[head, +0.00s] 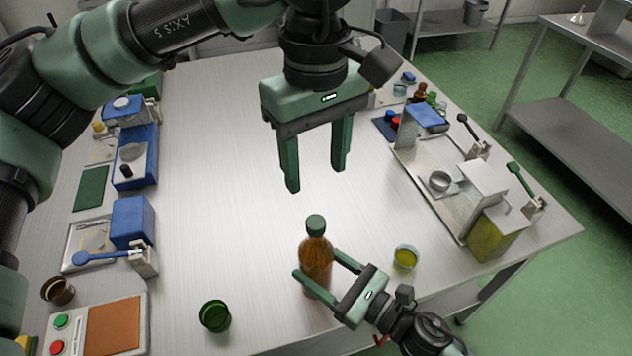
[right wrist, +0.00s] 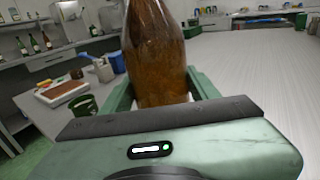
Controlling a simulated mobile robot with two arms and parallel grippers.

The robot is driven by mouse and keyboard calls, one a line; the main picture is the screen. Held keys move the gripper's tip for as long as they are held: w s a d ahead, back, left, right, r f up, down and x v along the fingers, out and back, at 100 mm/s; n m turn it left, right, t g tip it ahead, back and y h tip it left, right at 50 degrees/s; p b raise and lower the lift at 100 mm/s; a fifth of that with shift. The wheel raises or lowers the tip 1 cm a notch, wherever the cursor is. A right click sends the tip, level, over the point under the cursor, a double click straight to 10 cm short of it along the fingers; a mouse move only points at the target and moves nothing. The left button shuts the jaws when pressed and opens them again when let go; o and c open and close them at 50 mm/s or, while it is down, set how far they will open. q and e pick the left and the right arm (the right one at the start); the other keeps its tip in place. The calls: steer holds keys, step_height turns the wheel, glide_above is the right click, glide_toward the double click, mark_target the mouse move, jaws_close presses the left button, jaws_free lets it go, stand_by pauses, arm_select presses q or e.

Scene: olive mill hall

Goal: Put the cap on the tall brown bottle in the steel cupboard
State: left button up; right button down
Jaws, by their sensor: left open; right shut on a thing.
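A tall brown bottle (head: 317,250) stands upright on the steel table at the front middle. A green cap (head: 316,225) sits on its top. My right gripper (head: 318,264) comes in from the lower right and is shut on the bottle's body, one finger on each side. In the right wrist view the brown bottle (right wrist: 155,50) fills the space between the fingers, and its top is out of frame. My left gripper (head: 315,180) points down above the cap, open and empty, apart from it. I cannot make out a steel cupboard.
A green cup (head: 214,316) stands left of the bottle and a small bowl of yellow liquid (head: 405,257) to its right. Blue devices (head: 132,222) line the left edge; a metal tray unit (head: 440,182) stands at the right. The table's middle (head: 220,170) is clear.

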arm_select(q)
steer(key=shift+r, duration=0.35)
arm_select(e)
steer(key=shift+c, duration=1.5)
jaws_free()
steer(key=b+v, duration=0.2)
steer(key=v, duration=0.4)
steer(key=shift+s+d+f, duration=0.15)
steer(key=shift+s+d, duration=0.1)
steer(key=shift+s+d+b, duration=0.35)
steer(key=shift+d+b, duration=0.05)
steer(key=shift+d, duration=0.05)
arm_select(q)
step_height(320, 180, down, 3)
steer(key=shift+r, duration=0.1)
